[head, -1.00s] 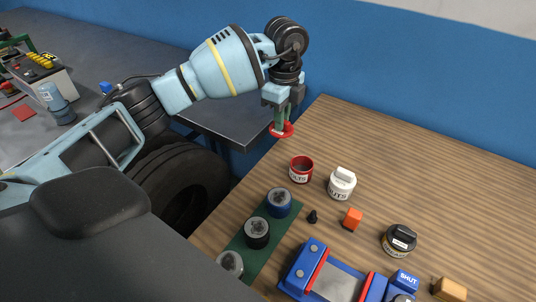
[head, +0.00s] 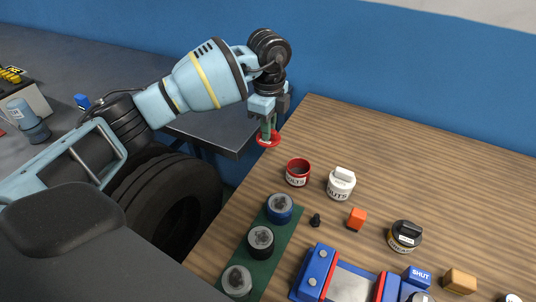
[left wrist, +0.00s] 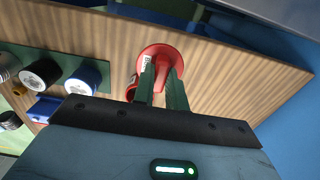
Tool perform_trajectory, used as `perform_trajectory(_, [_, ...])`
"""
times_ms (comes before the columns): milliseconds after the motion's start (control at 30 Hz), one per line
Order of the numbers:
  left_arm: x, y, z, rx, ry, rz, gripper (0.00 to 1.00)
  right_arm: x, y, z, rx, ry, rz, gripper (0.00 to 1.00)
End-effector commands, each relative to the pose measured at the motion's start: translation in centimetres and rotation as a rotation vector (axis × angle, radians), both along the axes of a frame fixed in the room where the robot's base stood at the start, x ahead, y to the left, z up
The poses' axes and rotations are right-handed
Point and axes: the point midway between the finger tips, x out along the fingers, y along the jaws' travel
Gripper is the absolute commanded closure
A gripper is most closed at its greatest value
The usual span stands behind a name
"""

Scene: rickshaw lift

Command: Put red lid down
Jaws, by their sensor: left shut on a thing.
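My left gripper (head: 267,128) is shut on the red lid (head: 268,142), a round disc below its fingers. In the head view the lid appears at the wooden table's left edge, beyond the open red jar (head: 298,173). I cannot tell whether the lid touches the table. In the left wrist view the lid (left wrist: 158,58) lies at the tips of the green fingers (left wrist: 163,88), against the wood. The red jar (left wrist: 131,88) is partly hidden there behind a finger. My right gripper is in neither view.
A white jar with a lid (head: 341,183) stands right of the red jar. A green strip (head: 265,262) holds several round containers. An orange block (head: 357,218), a black-lidded jar (head: 404,236) and a blue fixture (head: 314,272) stand nearer. The table's far right is clear (head: 440,170).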

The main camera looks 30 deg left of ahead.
Motion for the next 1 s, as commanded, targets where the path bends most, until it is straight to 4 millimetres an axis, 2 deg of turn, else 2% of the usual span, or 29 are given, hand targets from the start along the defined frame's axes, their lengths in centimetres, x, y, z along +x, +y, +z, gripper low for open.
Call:
perform_trajectory(33, [-0.1, 0.0, -1.0, 0.001, 0.004, 0.000, 1.00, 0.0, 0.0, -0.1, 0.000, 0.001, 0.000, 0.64])
perform_trajectory(133, [-0.1, 0.0, -2.5, 0.001, 0.003, 0.000, 1.00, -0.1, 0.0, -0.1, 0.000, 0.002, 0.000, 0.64])
perform_trajectory(467, [0.0, 0.0, -4.0, 0.001, 0.002, 0.001, 1.00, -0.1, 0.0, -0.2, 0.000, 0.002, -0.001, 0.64])
perform_trajectory(733, [-0.1, 0.0, -7.8, 0.001, 0.003, 0.001, 1.00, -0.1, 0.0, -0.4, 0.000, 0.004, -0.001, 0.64])
perform_trajectory(1000, [0.0, 0.0, -8.1, 0.001, 0.000, 0.001, 1.00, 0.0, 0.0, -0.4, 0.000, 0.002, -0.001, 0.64])
